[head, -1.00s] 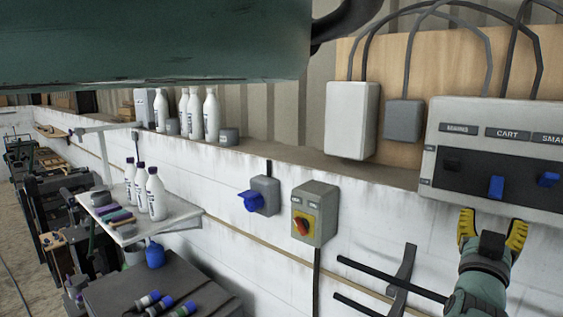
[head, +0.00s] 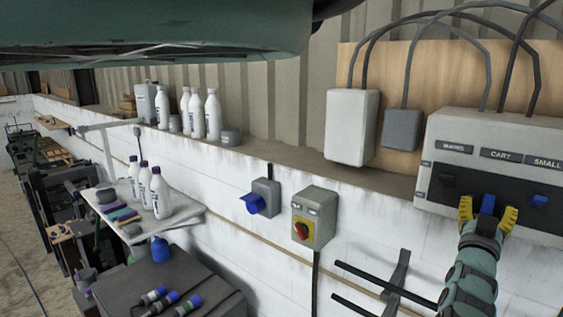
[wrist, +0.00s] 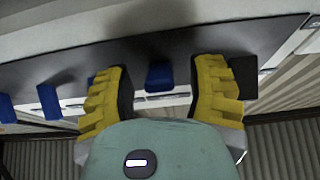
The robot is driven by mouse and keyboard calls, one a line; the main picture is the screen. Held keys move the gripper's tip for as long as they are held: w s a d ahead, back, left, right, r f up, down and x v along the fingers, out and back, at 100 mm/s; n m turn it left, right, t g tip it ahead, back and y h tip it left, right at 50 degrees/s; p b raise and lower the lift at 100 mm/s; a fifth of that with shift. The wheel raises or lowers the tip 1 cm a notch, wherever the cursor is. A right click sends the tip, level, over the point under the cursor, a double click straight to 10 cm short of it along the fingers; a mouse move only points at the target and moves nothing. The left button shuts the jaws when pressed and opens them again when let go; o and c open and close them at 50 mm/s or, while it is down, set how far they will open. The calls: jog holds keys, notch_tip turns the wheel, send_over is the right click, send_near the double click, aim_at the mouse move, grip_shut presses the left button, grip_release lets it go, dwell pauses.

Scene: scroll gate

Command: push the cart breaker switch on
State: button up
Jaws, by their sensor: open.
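The breaker panel (head: 430,180) is a light grey box with a dark strip of switches, on the right in the head view. The blue switch (head: 488,204) under the "CART" label (head: 500,156) sits between the yellow fingertips of my gripper (head: 487,214). My gripper is open and empty, with one finger on each side of this switch. In the wrist view the same blue switch (wrist: 160,77) shows between the spread fingers, in front of the dark strip (wrist: 60,72). Whether anything touches the switch cannot be told.
A black switch (head: 447,181) and another blue switch (head: 539,201) flank the cart switch. A grey box with a red knob (head: 314,218) and a blue socket (head: 261,198) are on the wall. Black bracket arms (head: 385,278) stick out below. White bottles (head: 213,115) stand on the ledge.

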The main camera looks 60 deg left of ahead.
jog(key=shift+o, duration=0.4)
jog(key=shift+w+r, duration=0.1)
jog(key=shift+w, duration=0.1)
grip_shut()
